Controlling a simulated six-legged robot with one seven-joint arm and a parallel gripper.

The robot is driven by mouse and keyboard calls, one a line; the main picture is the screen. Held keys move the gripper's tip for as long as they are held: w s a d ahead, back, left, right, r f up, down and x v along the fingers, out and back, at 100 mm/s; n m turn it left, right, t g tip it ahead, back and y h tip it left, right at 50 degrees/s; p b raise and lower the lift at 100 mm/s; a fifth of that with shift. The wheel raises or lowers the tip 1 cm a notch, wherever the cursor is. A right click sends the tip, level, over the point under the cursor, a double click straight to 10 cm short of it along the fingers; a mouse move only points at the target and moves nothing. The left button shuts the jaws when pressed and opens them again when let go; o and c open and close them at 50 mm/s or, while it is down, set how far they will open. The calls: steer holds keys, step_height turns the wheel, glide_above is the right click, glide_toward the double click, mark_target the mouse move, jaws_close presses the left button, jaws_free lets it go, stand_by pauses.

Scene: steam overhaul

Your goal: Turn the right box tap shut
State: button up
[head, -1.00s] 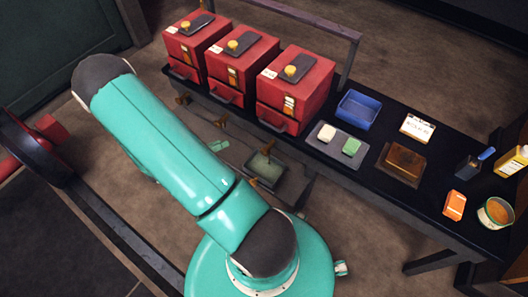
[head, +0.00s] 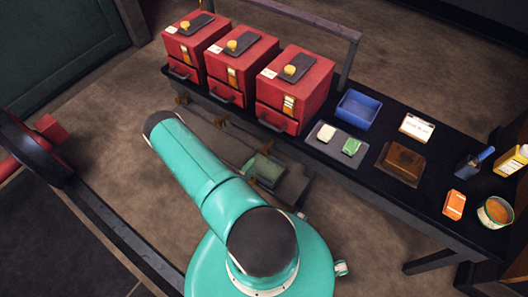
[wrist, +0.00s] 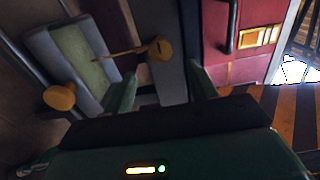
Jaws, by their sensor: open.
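Three red boxes stand in a row on the dark bench, and the right box (head: 292,92) is nearest its middle. Small brass taps hang along the bench's front edge; a brass piece (head: 268,148) shows below the right box. In the wrist view a brass tap knob (wrist: 160,48) on a thin rod lies just beyond my gripper (wrist: 162,86), roughly between its two green fingers. The fingers are apart, with nothing held. I cannot tell whether they touch the knob. A second brass knob (wrist: 58,97) is at the left. In the head view my gripper cannot be clearly made out.
A grey tray with a pale green inside (wrist: 85,58) lies beside the knobs. A red box front with a dark handle (wrist: 231,25) is at upper right. The bench holds a blue bin (head: 358,110), a brown block (head: 404,160) and an orange packet (head: 454,204).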

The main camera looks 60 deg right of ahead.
mark_target(263, 153)
steer(key=d, duration=0.3)
steer(key=s+d, duration=0.1)
steer(key=d, duration=0.5)
steer(key=shift+s+d, duration=0.3)
steer(key=shift+d, duration=0.05)
steer(key=c, duration=0.9)
steer(key=shift+c, duration=0.2)
